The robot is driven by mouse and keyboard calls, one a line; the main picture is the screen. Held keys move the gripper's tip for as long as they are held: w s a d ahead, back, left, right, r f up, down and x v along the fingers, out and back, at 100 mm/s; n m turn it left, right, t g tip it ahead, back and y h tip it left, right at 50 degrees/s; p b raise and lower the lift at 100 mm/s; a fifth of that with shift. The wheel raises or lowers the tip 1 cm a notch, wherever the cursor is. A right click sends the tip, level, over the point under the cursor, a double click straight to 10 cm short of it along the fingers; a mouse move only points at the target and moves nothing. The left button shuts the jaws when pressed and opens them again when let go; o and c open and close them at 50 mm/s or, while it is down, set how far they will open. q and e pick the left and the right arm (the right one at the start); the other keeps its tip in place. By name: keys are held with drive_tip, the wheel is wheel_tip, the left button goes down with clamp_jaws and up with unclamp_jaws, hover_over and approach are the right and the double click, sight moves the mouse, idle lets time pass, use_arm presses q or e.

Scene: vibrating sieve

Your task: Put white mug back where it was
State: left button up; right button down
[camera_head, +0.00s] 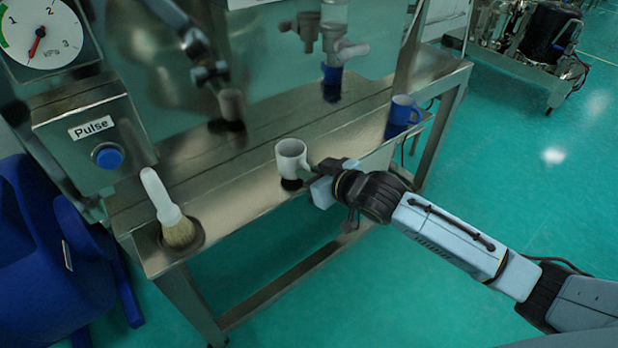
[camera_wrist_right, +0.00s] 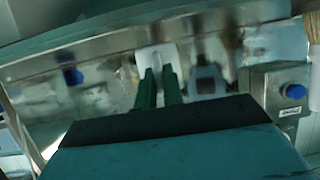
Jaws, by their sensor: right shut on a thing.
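The white mug (camera_head: 291,158) is upright at the front of the metal table, above a dark round spot (camera_head: 291,184). I cannot tell whether its base touches the table. My right gripper (camera_head: 312,170) comes in from the right and is shut on the mug's right side. In the right wrist view the white mug (camera_wrist_right: 157,56) shows blurred at the tips of the two green fingers (camera_wrist_right: 159,82). My left gripper is in neither view.
A blue mug (camera_head: 403,110) stands at the table's right end. A brush (camera_head: 170,214) stands on a dark round spot at the left end, below the Pulse box (camera_head: 95,134). Outlets with valves (camera_head: 331,47) hang over the table (camera_head: 245,186).

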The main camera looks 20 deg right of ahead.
drive_tip(key=shift+f, duration=0.8)
drive_tip(key=shift+f, duration=0.1)
drive_tip(key=c, duration=1.5)
unclamp_jaws()
drive_tip(key=shift+s, duration=0.1)
drive_tip(key=v, duration=1.2)
